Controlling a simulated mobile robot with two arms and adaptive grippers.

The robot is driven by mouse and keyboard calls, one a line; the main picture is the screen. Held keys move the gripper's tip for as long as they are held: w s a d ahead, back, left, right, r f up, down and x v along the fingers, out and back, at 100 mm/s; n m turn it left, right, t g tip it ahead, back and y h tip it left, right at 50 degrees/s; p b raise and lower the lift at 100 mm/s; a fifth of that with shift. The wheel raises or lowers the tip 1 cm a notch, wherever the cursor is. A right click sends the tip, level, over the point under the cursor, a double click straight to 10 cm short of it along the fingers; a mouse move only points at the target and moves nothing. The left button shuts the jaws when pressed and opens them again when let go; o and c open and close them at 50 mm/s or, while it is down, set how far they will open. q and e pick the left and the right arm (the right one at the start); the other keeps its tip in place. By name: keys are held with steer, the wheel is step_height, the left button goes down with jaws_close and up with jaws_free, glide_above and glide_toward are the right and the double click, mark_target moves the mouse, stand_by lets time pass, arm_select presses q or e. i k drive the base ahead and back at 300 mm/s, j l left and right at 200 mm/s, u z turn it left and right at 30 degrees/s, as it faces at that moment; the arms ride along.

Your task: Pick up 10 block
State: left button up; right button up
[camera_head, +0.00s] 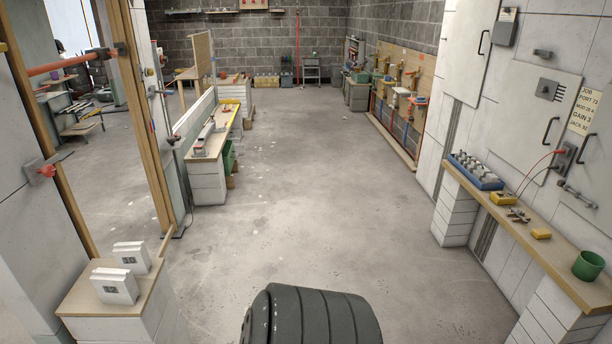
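Two white blocks stand on a small wood-topped stand (108,301) at the lower left. The front block (115,285) and the back block (132,257) each carry a dark two-digit label. The digits are too small to read surely, so I cannot tell which one is the 10 block. Both blocks are upright, and the front one stands nearer to me. Neither of my grippers is in view.
A wooden shelf (525,240) runs along the right wall, bearing a blue tray (475,171), yellow items and a green cup (588,266). A bench (208,147) stands at the middle left. A wood-framed opening is at left. The central concrete floor (300,190) is clear.

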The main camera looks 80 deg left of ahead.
mark_target(134, 256)
steer(key=l+u, duration=0.1)
steer(key=u, duration=4.2)
steer(key=i+j, duration=0.05)
